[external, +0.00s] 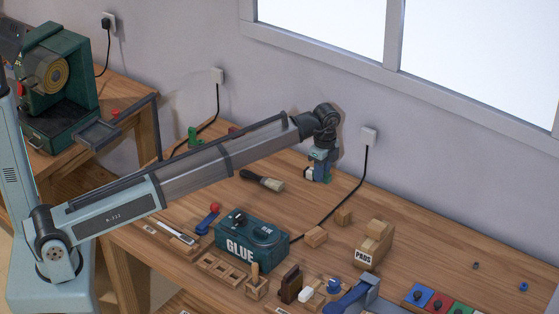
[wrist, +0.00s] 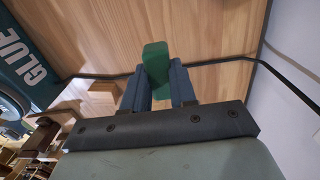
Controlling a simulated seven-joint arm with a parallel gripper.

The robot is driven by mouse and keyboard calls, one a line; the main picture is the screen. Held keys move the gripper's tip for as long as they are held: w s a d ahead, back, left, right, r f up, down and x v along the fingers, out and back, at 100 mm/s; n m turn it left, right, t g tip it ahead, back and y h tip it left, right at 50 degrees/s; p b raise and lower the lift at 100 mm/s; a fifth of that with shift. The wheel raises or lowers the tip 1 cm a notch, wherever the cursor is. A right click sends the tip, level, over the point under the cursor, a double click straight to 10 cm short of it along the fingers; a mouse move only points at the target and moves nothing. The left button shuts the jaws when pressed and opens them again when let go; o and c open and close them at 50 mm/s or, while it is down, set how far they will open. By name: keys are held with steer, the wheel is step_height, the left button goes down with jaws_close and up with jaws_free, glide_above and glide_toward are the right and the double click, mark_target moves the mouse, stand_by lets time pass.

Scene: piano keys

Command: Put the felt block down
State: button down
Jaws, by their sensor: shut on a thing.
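My gripper (external: 317,173) is over the back of the wooden bench, near the wall, pointing down. In the wrist view its two blue fingers (wrist: 159,82) are shut on a green block, which I take to be the felt block (wrist: 155,62). The block sticks out past the fingertips, with bench wood behind it. From the external view I cannot tell whether the block touches the bench, as the gripper mostly hides it.
Wooden blocks (external: 316,237) and a PADS holder (external: 371,246) are in front. A black cable (external: 364,180) runs close by on the right.

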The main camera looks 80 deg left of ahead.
glide_toward(347, 194)
steer(key=shift+s+f, duration=0.2)
steer(key=shift+f, duration=2.9)
steer(key=shift+f, duration=0.1)
steer(key=c, duration=0.9)
jaws_free()
step_height(347, 194, up, 12)
